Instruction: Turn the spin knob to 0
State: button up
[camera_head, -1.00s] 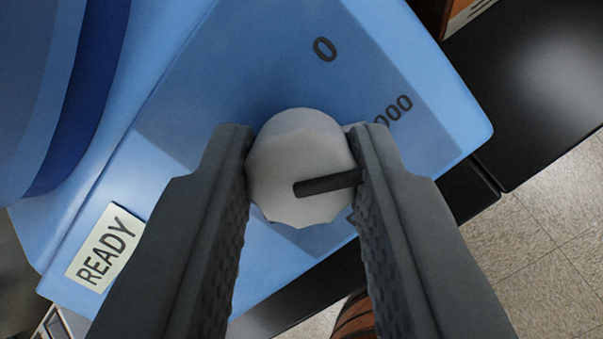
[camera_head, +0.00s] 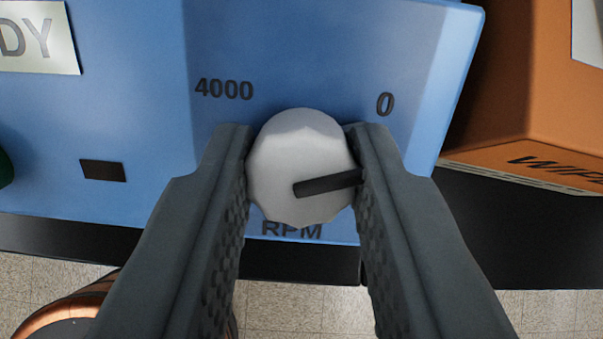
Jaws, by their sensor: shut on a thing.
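The spin knob (camera_head: 290,150) is a white-grey, many-sided knob in the middle of the view, on a blue panel (camera_head: 300,45). My gripper (camera_head: 301,170) is shut on it, one dark finger on each side. The knob's dark pointer (camera_head: 328,184) points right and slightly up, its tip against the right finger. The "0" mark (camera_head: 385,104) lies up and to the right of the knob, so the pointer aims below it. The "4000" mark (camera_head: 224,89) is at upper left. "RPM" (camera_head: 292,230) shows below the knob. My fingers hide parts of the dial's sides.
A pale label ending in "DY" (camera_head: 38,38) is at upper left, with a dark rectangle (camera_head: 103,170) below it. An orange box (camera_head: 540,120) stands close on the right. A black surface edge (camera_head: 450,235) and tiled floor (camera_head: 300,305) lie below.

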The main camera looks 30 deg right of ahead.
jog(key=shift+n, duration=0.9)
jog(key=o, duration=1)
jog(key=v, duration=1.7)
jog(key=shift+s+d+r, duration=0.1)
jog(key=shift+d+r, duration=0.05)
jog(key=shift+d, duration=0.2)
jog(key=shift+a, duration=0.1)
